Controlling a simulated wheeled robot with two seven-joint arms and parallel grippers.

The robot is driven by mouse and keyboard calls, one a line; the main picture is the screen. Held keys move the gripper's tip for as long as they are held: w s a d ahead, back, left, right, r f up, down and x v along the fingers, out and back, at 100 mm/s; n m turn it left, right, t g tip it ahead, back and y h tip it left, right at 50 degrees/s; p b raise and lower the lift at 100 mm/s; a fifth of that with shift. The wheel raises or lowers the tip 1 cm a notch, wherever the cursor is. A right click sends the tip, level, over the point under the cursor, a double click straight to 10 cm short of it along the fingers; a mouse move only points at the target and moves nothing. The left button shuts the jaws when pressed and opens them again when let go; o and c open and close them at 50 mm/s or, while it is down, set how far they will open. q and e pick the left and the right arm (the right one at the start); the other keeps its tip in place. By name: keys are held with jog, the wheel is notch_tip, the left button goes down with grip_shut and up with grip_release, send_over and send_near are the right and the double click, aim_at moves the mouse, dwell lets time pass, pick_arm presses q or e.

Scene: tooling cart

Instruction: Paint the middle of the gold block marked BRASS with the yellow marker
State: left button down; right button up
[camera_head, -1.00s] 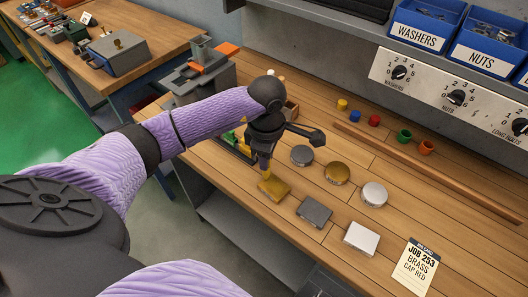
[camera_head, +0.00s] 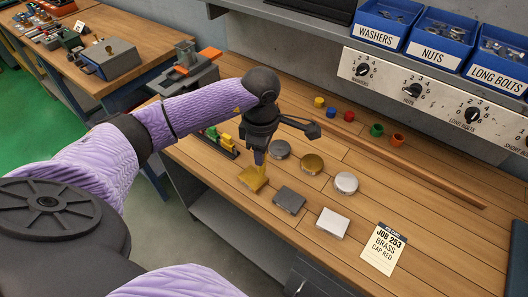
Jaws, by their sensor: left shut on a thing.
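The gold block (camera_head: 252,181) lies on the bench, left of a dark grey block and a silver block. I cannot read the BRASS marking on it at this size. My left gripper (camera_head: 259,160) is over the block, pointing down, shut on the yellow marker (camera_head: 261,170). Only a little of the marker shows below the dark fingers, and its lower end is at or just above the block's upper right part. Contact is too small to tell. No paint can be made out on the gold surface. My right gripper is out of view.
The dark grey block (camera_head: 289,200) and silver block (camera_head: 332,223) stand close on the right. Grey (camera_head: 279,149), gold (camera_head: 312,163) and silver (camera_head: 345,183) discs lie behind. A marker rack (camera_head: 222,141) is at left. A job card (camera_head: 385,249) lies right.

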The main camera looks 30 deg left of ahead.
pick_arm(q)
jog(key=shift+r+p, duration=1.2)
jog(key=shift+r, duration=0.8)
jog(key=shift+f, duration=0.1)
